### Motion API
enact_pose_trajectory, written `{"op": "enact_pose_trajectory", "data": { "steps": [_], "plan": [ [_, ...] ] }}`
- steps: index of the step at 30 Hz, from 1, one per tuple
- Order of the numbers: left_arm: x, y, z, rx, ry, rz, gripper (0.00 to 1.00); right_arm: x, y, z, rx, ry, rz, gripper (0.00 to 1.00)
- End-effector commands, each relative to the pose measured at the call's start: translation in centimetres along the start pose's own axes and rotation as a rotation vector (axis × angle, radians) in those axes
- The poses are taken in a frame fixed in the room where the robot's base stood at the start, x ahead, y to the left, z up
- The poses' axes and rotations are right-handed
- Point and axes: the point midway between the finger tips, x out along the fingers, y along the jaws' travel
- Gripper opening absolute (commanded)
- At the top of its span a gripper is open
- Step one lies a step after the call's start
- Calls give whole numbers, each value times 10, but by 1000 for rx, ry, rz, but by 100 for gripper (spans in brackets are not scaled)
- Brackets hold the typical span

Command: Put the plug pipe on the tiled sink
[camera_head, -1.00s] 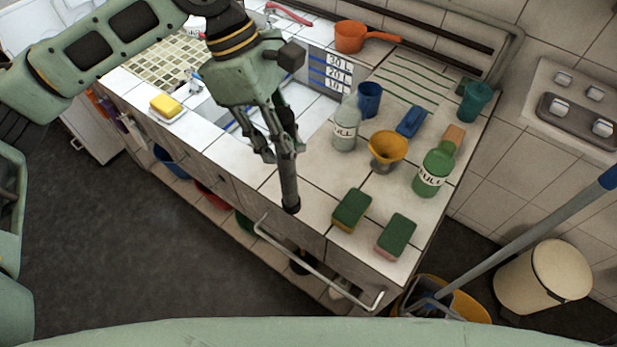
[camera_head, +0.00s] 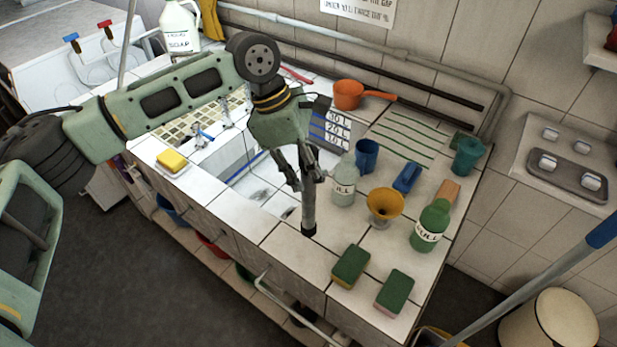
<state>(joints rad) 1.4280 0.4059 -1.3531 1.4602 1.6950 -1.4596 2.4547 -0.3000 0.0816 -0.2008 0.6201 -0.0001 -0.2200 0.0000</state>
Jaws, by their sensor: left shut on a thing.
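My left gripper (camera_head: 302,178) is shut on the plug pipe (camera_head: 309,215), a dark grey upright tube with a black lower end. The pipe's lower end is over the white tiled top near the front edge of the tiled sink (camera_head: 288,250), to the right of the basin. I cannot tell whether it touches the tiles. The fingers cover the pipe's upper part. My right gripper is not in view.
Near the pipe stand a clear bottle (camera_head: 344,186), an orange funnel (camera_head: 385,205), a blue cup (camera_head: 366,157) and a green bottle (camera_head: 430,228). Two green sponges (camera_head: 350,267) lie at the front right. A yellow sponge (camera_head: 172,161) lies left of the basin. Bare tiles surround the pipe.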

Motion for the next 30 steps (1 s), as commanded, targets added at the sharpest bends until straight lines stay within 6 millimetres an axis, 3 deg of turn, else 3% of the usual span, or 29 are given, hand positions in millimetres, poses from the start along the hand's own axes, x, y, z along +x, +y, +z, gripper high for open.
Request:
{"op": "enact_pose_trajectory", "data": {
  "steps": [7, 15, 26, 27, 30],
  "plan": [
    [10, 14, -5, 1, -1, 0, 0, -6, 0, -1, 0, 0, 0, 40],
    [41, 15, -17, 2, -1, 0, 0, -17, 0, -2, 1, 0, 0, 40],
    [45, 15, -19, 2, -1, -1, 0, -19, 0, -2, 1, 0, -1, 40],
    [46, 15, -20, 2, 0, -1, 24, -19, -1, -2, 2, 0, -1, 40],
    [46, 15, -20, 2, 1, 0, 33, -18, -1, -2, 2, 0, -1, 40]
  ]
}}
